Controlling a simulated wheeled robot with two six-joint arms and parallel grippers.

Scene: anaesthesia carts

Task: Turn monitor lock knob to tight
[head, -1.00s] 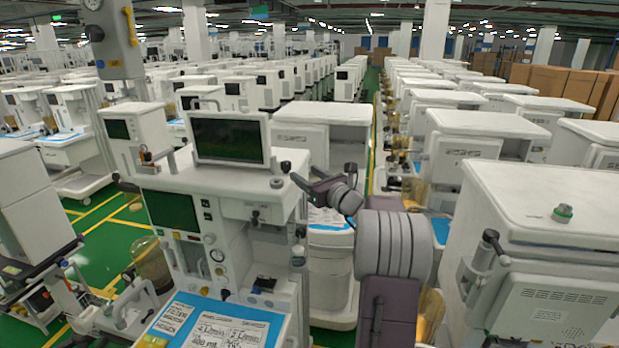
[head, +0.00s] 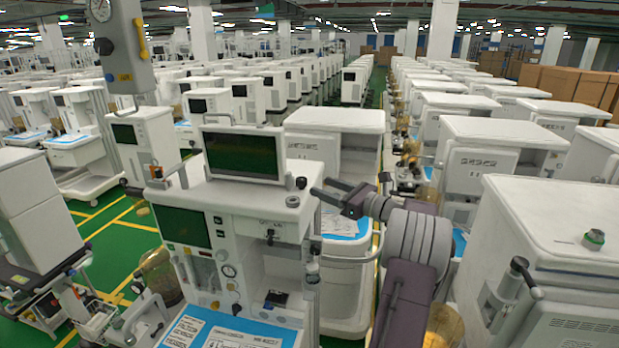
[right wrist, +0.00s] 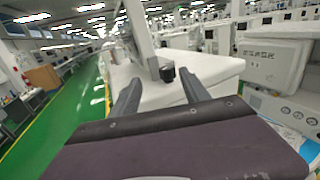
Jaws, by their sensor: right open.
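The monitor (head: 243,154) with a dark green screen stands on top of the white anaesthesia cart (head: 262,225). A small black knob (head: 301,183) sits beside it, at the right of the cart top. The knob also shows in the right wrist view (right wrist: 167,73), just beyond my fingertips and roughly between them. My right gripper (head: 319,186) is open and empty, its two dark fingers pointing at the knob from the right. In the right wrist view my gripper (right wrist: 159,77) has a wide gap between the fingers. Contact with the knob cannot be told. My left gripper is not in view.
A grey round disc (head: 292,201) lies on the cart top near the knob. Another white cart (head: 560,230) stands close on the right. A grey column with a gauge (head: 122,45) rises at the left. Green floor shows at the left.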

